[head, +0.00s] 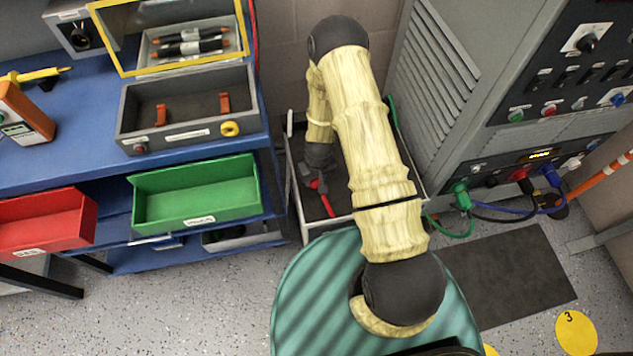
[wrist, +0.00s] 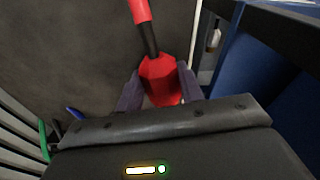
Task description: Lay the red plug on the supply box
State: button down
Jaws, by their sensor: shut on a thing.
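The red plug (wrist: 160,78) sits between the two dark fingers of my gripper (wrist: 158,90) in the wrist view. A black neck and a red stem extend from it away from the gripper. In the head view my gripper (head: 317,183) is low, over the dark floor of a white-edged tray (head: 335,219), and the red plug (head: 325,198) shows at its tip. I cannot tell whether the plug touches the tray floor. No thing in view is clearly marked as the supply box.
A blue workbench (head: 50,150) stands at left with a grey open box (head: 190,135), a green bin (head: 195,195) and a red bin (head: 45,222). A grey louvred cabinet (head: 440,80) and a dark socket panel (head: 550,150) with coloured cables stand at right. A dark mat (head: 505,270) lies on the floor.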

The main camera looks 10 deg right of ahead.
jog(key=shift+w+f+b, duration=0.5)
jog(key=shift+w+f, duration=0.15)
jog(key=shift+f, duration=0.15)
jog(key=shift+f+b, duration=1.25)
jog(key=shift+f, duration=0.65)
jog(key=c, duration=0.8)
grip_release()
jog(key=r+p, duration=0.1)
jog(key=r, duration=0.4)
jog(key=s+r+p, duration=0.1)
jog(key=r, duration=0.5)
jog(key=r+p, duration=0.1)
jog(key=r, duration=0.5)
jog(key=shift+s+d+r, duration=0.15)
jog(key=shift+s+d, duration=0.15)
jog(key=shift+s, duration=0.05)
